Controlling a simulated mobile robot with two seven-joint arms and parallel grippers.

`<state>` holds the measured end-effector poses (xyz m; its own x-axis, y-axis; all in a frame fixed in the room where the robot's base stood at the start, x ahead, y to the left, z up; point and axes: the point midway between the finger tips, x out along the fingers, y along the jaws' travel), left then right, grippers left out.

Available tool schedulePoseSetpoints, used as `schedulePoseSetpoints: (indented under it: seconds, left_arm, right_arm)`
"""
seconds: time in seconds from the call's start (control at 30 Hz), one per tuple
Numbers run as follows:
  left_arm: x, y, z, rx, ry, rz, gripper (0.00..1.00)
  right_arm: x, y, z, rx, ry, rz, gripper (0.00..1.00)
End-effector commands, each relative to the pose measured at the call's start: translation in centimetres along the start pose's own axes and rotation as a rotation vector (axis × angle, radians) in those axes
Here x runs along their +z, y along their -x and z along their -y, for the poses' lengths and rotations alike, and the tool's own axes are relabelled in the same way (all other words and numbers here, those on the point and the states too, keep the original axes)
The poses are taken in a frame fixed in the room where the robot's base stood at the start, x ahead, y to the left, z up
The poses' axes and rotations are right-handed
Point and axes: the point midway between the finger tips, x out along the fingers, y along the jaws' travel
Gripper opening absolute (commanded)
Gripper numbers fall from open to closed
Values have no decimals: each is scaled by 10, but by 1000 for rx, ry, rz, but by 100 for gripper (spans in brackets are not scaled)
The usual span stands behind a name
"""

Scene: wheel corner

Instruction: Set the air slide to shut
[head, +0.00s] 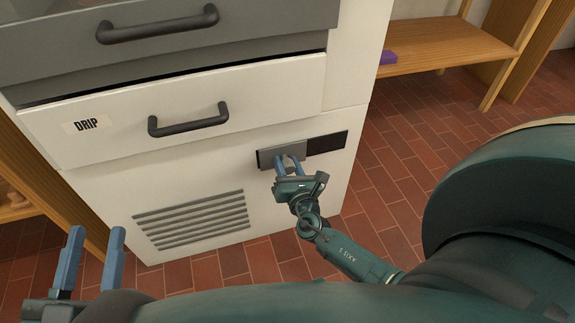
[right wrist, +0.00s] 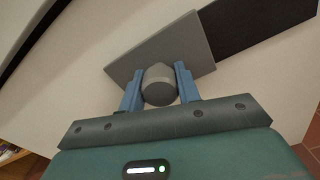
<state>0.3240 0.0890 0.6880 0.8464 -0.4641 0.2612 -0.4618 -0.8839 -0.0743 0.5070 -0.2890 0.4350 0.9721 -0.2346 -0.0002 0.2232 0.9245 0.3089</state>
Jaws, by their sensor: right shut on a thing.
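The air slide is a grey plate (head: 267,158) on the lower front of the white cabinet. A dark opening (head: 327,142) shows to the right of the plate. In the right wrist view, the grey plate (right wrist: 125,68) carries a round grey knob (right wrist: 159,85), and the dark area (right wrist: 250,22) lies at upper right. My right gripper (head: 289,165) is at the plate, with its blue fingers shut on the knob, one on each side. It also shows in the right wrist view (right wrist: 159,88). My left gripper (head: 93,240) is open and empty at lower left, away from the slide.
Vent slats (head: 192,219) lie left of and below the slide. Above are a drawer labelled DRIP with a dark handle (head: 188,120) and a grey drawer (head: 200,38). A wooden bench (head: 440,45) with a purple item (head: 388,57) stands at the back right. Red tiled floor is clear between.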

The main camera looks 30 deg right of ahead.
Motion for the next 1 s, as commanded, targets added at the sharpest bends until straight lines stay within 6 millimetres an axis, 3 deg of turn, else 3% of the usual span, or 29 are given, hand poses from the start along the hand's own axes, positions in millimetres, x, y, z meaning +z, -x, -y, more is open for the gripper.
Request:
schedulePoseSetpoints:
  seconds: [0.43, 0.47, 0.5, 0.73, 1.0]
  left_arm:
    - [-1, -2, 1, 1, -10, -9, 36]
    - [-1, -2, 1, 1, -10, -8, 36]
    - [0, -2, 2, 0, -9, -7, 36]
    - [1, -2, 2, -5, -5, -4, 36]
    - [1, -2, 2, -6, -4, -4, 36]
  right_arm:
    - [1, -1, -5, 9, -2, -1, 0]
    - [1, -1, -5, 10, -3, -1, 34]
    - [0, -1, -5, 10, -3, -1, 37]
    - [0, -1, -3, 7, -2, -1, 55]
    - [0, -1, -1, 3, 0, -1, 55]
